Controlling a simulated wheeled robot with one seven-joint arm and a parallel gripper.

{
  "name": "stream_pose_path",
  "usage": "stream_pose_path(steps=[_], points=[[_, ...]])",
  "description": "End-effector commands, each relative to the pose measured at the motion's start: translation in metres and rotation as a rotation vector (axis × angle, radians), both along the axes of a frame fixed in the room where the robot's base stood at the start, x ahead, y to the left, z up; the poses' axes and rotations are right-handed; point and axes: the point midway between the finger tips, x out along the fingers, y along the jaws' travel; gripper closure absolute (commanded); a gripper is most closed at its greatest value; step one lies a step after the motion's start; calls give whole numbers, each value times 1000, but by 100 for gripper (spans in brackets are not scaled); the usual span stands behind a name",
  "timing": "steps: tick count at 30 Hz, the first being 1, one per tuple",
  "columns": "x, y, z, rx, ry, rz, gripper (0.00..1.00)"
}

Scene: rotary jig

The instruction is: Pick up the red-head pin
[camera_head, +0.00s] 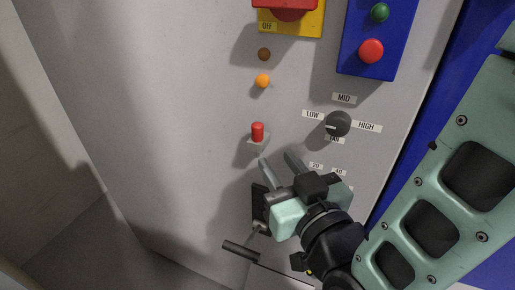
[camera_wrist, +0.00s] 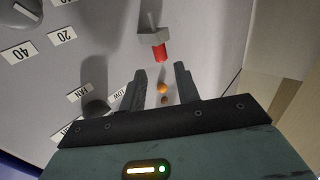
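The red-head pin (camera_head: 257,131) stands upright in a small grey bracket (camera_head: 256,143) on the grey panel. In the wrist view the red head (camera_wrist: 160,53) shows just beyond my fingertips, roughly in line with the gap between them, with the bracket (camera_wrist: 153,38) behind it. My gripper (camera_head: 277,160) is open and empty, below and slightly right of the pin in the head view. The two fingers (camera_wrist: 160,79) are apart and nothing is between them. I see no contact with the pin.
Above the pin are an orange lamp (camera_head: 262,81) and a dark brown one (camera_head: 264,54). A black rotary knob (camera_head: 338,124) is to the right. A lever handle (camera_head: 241,250) juts out below. A blue button box (camera_head: 381,25) and a yellow switch box (camera_head: 310,25) are higher up.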

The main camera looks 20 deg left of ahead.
Motion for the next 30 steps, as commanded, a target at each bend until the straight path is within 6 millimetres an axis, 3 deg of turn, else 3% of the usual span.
stream_pose_path(steps=[14,24,30], points=[[25,21,2,-1,0,1,68],[59,48,2,-1,-1,2,68],[63,51,1,-1,-2,2,68]])
